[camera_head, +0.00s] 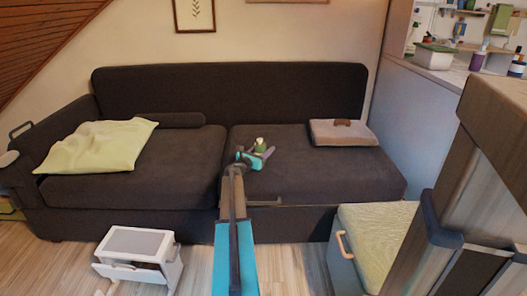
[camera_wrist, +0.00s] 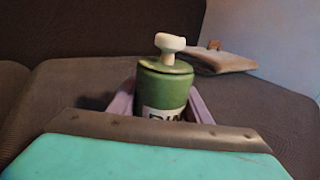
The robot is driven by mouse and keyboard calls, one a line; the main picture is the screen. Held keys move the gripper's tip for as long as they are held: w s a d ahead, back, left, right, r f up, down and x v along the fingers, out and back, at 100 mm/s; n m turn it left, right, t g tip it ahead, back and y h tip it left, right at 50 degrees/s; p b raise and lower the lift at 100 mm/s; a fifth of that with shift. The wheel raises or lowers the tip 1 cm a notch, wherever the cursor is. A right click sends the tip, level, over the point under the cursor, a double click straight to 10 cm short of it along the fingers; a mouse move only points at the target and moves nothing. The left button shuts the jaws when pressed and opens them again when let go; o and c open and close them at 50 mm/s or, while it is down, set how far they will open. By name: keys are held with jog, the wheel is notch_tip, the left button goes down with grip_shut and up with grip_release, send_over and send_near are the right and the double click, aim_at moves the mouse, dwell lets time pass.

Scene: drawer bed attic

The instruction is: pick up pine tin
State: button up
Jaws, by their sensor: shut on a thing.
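The pine tin is a small green can (camera_wrist: 163,88) with a green lid and a white knob on top; part of a pale label shows low on its side. In the wrist view it stands upright between the purple fingers of my gripper (camera_wrist: 160,102), which are shut on it. My gripper's teal and dark body hides the tin's lower part. In the head view my gripper (camera_head: 257,157) is over the sofa's right seat with the tin (camera_head: 260,145) at its end. I cannot tell whether the tin touches the seat.
The dark sofa (camera_head: 160,180) has a yellow-green pillow (camera_head: 98,147) at left and a beige cushion (camera_head: 342,133) with a small brown thing on it at right. A white rack (camera_head: 137,243) stands on the floor in front. A box with a pale green top (camera_head: 375,235) stands at right.

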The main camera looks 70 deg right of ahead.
notch_tip(320, 180, up, 28)
jog(key=p, duration=0.9)
